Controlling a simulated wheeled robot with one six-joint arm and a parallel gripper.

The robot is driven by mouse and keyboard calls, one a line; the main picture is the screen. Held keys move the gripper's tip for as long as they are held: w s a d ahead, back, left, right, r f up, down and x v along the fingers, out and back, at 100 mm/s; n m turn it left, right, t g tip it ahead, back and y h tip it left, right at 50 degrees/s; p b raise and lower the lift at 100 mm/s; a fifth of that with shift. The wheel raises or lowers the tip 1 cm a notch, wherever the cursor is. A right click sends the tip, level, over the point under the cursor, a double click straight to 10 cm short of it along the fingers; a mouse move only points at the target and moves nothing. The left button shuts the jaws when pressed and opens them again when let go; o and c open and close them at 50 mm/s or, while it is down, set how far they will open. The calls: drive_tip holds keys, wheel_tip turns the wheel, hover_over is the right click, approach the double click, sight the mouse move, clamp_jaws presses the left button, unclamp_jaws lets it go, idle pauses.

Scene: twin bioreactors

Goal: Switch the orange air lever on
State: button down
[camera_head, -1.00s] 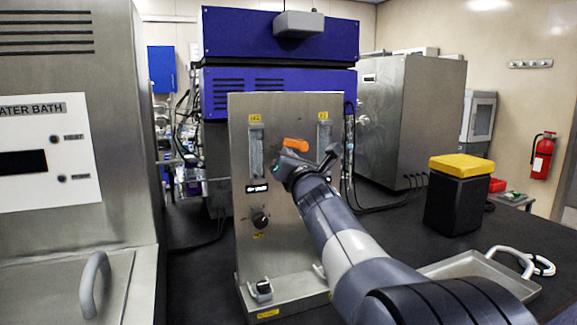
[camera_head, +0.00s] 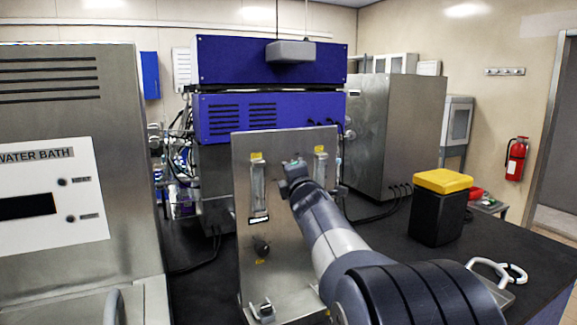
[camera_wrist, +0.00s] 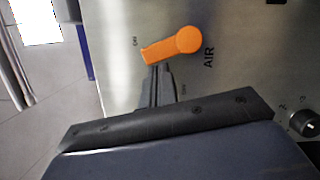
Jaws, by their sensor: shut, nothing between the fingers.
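The orange air lever (camera_wrist: 174,46) is on the steel panel in the wrist view, beside the printed word AIR. Its round pivot end is at the right and its handle points left and slightly down in the picture, toward a small label too blurred to read. My gripper (camera_wrist: 157,70) is shut and empty, its fingertips just below the handle; I cannot tell whether they touch it. In the head view my gripper (camera_head: 293,167) is in front of the upper part of the steel panel (camera_head: 283,260), and the lever is hidden.
The panel carries two flow tubes (camera_head: 258,187) and a black knob (camera_head: 261,246). A water bath (camera_head: 90,180) stands at the left. A black box with a yellow lid (camera_head: 438,210) stands on the dark bench at the right, with some bare bench around it.

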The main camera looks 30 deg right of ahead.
drive_tip(key=shift+d+r+m+p, duration=0.45)
drive_tip(key=shift+r+m+p, duration=0.05)
drive_tip(key=shift+m+p, duration=0.55)
drive_tip(key=shift+d, duration=0.1)
